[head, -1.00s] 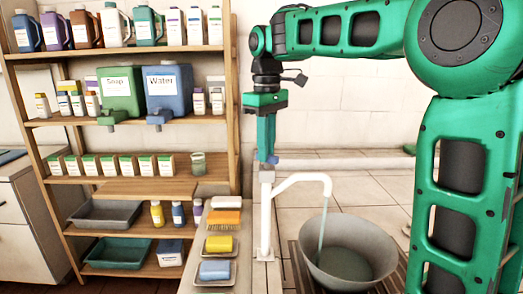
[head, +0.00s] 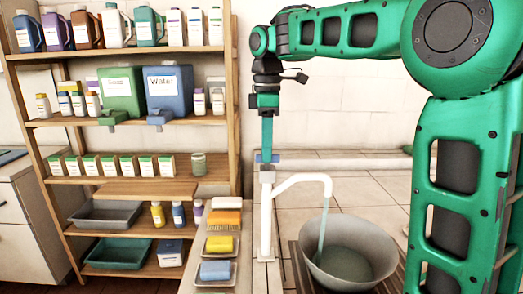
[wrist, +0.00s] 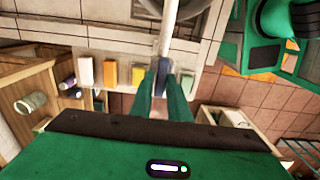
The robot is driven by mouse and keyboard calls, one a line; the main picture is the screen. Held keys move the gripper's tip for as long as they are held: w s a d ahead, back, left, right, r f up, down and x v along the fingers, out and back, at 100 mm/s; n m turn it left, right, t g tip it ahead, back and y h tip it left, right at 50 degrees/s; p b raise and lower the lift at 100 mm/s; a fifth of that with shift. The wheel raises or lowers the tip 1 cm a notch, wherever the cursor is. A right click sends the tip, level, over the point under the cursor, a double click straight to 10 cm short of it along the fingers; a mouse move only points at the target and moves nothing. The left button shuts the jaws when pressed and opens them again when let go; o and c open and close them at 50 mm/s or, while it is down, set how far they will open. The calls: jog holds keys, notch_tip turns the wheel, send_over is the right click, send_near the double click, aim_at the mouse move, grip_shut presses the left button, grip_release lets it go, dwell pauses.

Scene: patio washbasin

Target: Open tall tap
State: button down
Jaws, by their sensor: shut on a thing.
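The tall tap (head: 266,215) is a white upright pipe with a curved spout, standing left of a grey basin (head: 375,262). A pale stream of water (head: 322,225) runs from its spout into the basin, where water shows. My gripper (head: 267,150) points straight down over the top of the tap, its fingers shut on the small blue tap handle (head: 275,158). The wrist view shows the two green fingers (wrist: 162,88) with the blue handle (wrist: 160,78) between them. The fingers partly hide the handle.
A wooden shelf (head: 190,188) with bottles, a green soap container (head: 122,90) and a blue water container (head: 168,88) stands further left. The tiled space behind the tap is clear.

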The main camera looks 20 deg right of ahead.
jog(key=shift+w+d+r, duration=0.15)
jog(key=shift+w+d, duration=0.1)
jog(key=c, duration=1.7)
grip_release()
jog(key=shift+d, duration=0.1)
jog(key=shift+c, duration=0.2)
jog(key=shift+a, duration=0.2)
jog(key=shift+s, duration=0.1)
jog(key=shift+s+r, duration=0.1)
jog(key=shift+r, duration=1.15)
notch_tip(320, 180, up, 8)
jog(key=shift+w, duration=0.3)
